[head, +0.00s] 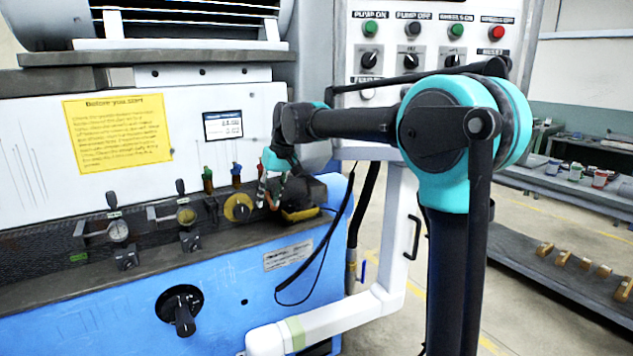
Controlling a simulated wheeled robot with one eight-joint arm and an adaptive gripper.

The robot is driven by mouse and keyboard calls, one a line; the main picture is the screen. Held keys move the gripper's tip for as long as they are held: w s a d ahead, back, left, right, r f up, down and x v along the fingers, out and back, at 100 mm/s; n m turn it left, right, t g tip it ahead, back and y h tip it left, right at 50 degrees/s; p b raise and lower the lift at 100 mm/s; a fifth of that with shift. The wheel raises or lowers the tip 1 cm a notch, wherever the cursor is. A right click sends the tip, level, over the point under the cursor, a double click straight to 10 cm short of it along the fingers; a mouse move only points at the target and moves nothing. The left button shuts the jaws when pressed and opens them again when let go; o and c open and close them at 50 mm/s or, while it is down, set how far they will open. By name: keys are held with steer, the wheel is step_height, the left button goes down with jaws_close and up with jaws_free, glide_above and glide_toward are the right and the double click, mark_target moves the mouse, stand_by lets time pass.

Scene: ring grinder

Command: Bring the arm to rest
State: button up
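My arm (455,125) is raised in front of the grinder, its black and teal links reaching left from the shoulder on the right. My gripper (268,192) hangs at the arm's end, over the machine's ledge, beside a yellow-ringed black knob (238,208) and a dark housing with a yellow base (302,213). The fingers are small and partly merge with the things behind them. I cannot tell whether they are open or shut, or whether they touch anything.
The blue and white grinder (130,290) fills the left, with gauges (118,231) along its ledge. A button panel (430,40) stands behind my arm. A white bent tube (345,318) crosses low in the middle. Shelves (570,270) with parts stand at right.

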steer(key=s+d+f+m+t+h, duration=0.1)
steer(key=s+d+f, duration=0.45)
steer(key=d, duration=0.35)
steer(key=s+d+f+m, duration=0.2)
steer(key=s+d+f, duration=0.2)
steer(key=d+f, duration=0.35)
steer(key=s+d+f+m+t+h, duration=0.1)
steer(key=s+d+f, duration=0.4)
steer(key=d, duration=0.5)
steer(key=s+d+f+m, duration=0.1)
steer(key=s+d+f, duration=0.2)
steer(key=s+f, duration=0.1)
steer(key=s+d+f+m+h, duration=0.1)
steer(key=s+d+f, duration=0.2)
steer(key=s, duration=0.4)
steer(key=shift+d+f+t, duration=0.15)
steer(key=shift+f+t, duration=0.25)
steer(key=shift+f, duration=0.25)
